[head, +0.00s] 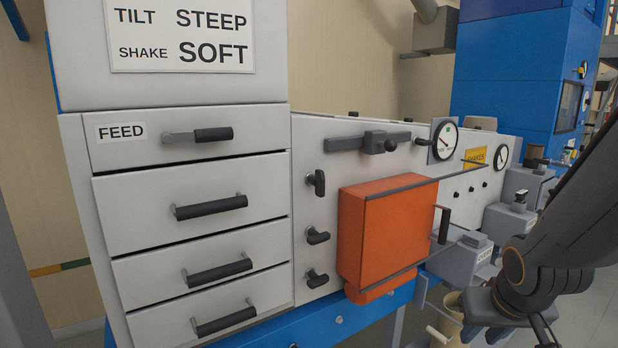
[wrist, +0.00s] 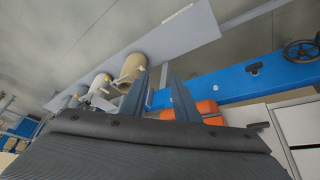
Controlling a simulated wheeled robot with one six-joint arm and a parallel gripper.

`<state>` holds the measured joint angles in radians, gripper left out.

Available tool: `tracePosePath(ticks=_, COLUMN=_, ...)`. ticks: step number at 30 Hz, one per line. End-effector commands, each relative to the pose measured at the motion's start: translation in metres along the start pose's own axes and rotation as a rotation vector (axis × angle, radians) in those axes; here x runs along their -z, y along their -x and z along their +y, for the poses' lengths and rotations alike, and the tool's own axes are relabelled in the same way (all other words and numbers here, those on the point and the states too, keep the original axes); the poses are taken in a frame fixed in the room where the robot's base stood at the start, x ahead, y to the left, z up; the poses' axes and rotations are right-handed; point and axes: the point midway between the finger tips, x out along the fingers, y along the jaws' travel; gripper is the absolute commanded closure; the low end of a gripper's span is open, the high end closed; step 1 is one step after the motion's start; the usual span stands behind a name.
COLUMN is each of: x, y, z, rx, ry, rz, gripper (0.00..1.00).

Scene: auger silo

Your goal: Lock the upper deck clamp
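Three black clamp handles sit in a column on the pale panel, left of an orange box, in the head view. The upper clamp (head: 317,182) has its handle turned upright. The middle clamp (head: 317,236) and the lower clamp (head: 317,279) have handles lying more sideways. My gripper is low at the right in the head view, far from the clamps, with its fingertips not clearly visible there. In the wrist view my gripper (wrist: 160,95) shows two separated fingers with nothing between them. The clamps cannot be made out in the wrist view.
The orange box (head: 388,232) juts out right of the clamps, with rods along its edges. A grey slide bar with a black knob (head: 374,142) is above. Handled drawers (head: 210,207) stand left. The blue frame (wrist: 225,86) and a tan bucket (wrist: 132,67) lie beyond my fingers.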

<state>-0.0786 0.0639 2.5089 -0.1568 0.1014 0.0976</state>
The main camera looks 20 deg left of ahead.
Motion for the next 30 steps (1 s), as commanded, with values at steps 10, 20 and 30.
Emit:
tracePosePath(ticks=10, x=0.194, y=0.069, z=-0.165, rx=0.343, ry=0.274, rz=0.75, gripper=0.72)
tracePosePath(ticks=20, x=0.222, y=0.152, z=-0.262, rx=0.658, ry=0.369, rz=1.045, gripper=0.72)
tracePosePath(ticks=30, x=0.244, y=0.15, z=-0.29, rx=0.688, ry=0.375, rz=1.065, gripper=0.72)
